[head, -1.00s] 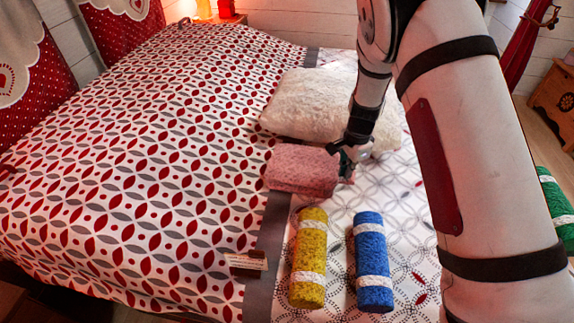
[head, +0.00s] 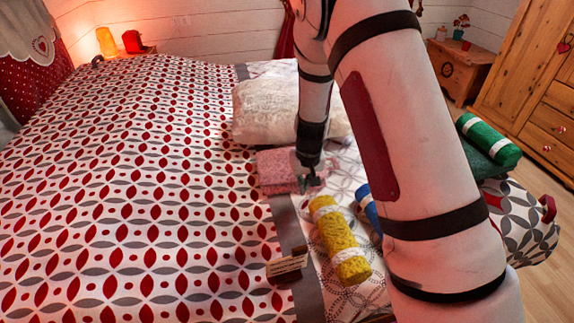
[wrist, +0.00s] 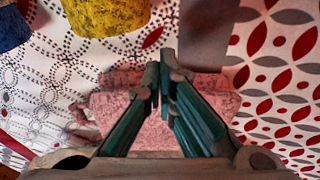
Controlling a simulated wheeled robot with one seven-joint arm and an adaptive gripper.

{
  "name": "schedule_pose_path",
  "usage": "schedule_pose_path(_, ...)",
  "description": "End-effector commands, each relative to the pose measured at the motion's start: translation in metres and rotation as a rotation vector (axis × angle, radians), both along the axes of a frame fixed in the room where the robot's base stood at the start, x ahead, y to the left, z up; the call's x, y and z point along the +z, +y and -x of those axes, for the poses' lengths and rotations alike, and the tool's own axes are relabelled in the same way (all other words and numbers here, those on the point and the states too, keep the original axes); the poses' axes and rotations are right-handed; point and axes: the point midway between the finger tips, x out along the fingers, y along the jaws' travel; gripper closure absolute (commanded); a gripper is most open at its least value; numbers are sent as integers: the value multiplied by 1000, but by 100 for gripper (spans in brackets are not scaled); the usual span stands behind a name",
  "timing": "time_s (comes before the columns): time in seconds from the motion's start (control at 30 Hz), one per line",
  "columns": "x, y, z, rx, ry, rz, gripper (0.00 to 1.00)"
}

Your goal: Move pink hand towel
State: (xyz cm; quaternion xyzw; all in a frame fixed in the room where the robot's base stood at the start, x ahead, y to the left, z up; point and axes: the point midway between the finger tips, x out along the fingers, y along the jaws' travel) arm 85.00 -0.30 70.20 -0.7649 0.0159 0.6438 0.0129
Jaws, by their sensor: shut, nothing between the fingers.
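The pink hand towel (head: 277,171) lies folded on the bed, in front of the white pillow, in the head view. My gripper (head: 309,185) is at the towel's right end, pointing down. In the wrist view the pink towel (wrist: 215,95) lies behind the green fingers of my gripper (wrist: 160,85). The fingertips are close together with nothing held between them. Whether the fingers touch the towel cannot be told. My arm hides part of the towel's right side in the head view.
A yellow rolled towel (head: 338,240) and a blue one (head: 368,207) lie on the bed nearby. A small sign (head: 287,264) stands left of the yellow roll. A white pillow (head: 262,112) lies behind the towel. A green roll (head: 488,140) is at right. The patterned bedspread (head: 140,200) is clear.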

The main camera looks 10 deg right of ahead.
Motion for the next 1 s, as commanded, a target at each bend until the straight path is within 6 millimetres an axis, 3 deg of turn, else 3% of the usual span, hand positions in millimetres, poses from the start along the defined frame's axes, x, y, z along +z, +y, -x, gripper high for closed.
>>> schedule_pose_path(0.63, -1, -4, -110, 1, -1, 1, 100)
schedule_pose_path(1.0, -17, -4, -113, -1, 0, 1, 100)
